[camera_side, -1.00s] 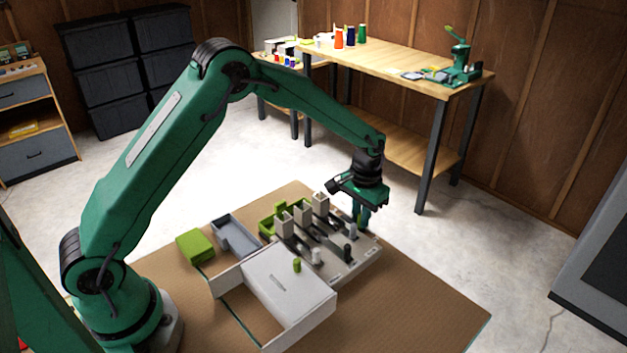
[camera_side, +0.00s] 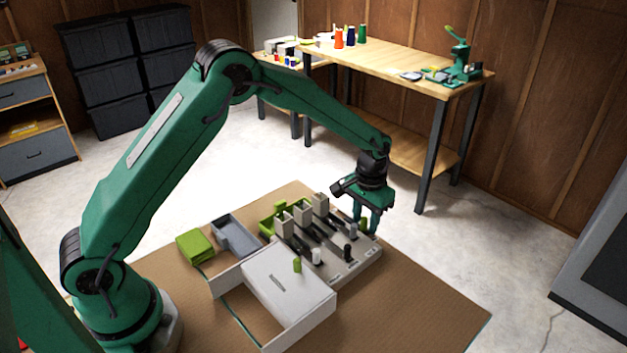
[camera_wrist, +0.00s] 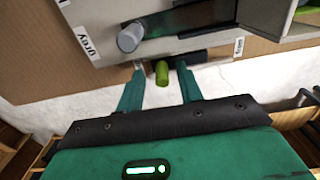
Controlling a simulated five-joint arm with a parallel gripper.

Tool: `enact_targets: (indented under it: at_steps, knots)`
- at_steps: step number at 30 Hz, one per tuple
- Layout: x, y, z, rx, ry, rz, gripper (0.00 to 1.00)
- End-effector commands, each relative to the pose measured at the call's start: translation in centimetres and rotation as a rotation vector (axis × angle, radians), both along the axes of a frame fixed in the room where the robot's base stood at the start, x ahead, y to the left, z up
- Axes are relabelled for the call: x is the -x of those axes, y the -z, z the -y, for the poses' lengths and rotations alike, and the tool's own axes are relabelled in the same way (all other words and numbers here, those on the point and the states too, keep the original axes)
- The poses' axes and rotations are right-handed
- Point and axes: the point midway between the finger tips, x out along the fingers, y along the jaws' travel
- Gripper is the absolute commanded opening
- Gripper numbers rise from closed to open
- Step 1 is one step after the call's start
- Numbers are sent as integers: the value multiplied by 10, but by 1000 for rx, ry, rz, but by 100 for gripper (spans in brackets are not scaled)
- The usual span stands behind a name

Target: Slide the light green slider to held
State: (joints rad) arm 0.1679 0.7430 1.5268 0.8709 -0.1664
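The light green slider (camera_wrist: 162,72) shows in the wrist view as a short green knob at the edge of the pale slider board (camera_wrist: 195,50). My gripper (camera_wrist: 161,80) is open, with one green finger on each side of the knob and visible gaps between. In the side view my gripper (camera_side: 366,228) points down at the board's far right end, and the knob (camera_side: 363,224) is partly hidden by the fingers. The board (camera_side: 340,272) also carries a white knob (camera_side: 316,256) and a dark knob (camera_side: 348,253) on dark tracks. A label near the knob is too small to read surely.
Pale upright blocks (camera_side: 303,211) stand along the board's back. A grey tray (camera_side: 236,236) and a green block (camera_side: 195,246) lie farther left. The brown mat (camera_side: 430,290) is clear at right.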

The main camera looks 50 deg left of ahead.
Motion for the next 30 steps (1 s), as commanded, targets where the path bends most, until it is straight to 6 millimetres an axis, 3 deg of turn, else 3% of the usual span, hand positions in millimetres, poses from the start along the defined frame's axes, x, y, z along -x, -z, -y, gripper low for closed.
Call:
enact_targets:
  at_steps: [8,24,30]
  knots:
    - [0,-11,-1,0,-1,0,36]
    - [0,-55,-1,0,-1,0,36]
    - [0,-60,-1,0,-1,0,36]
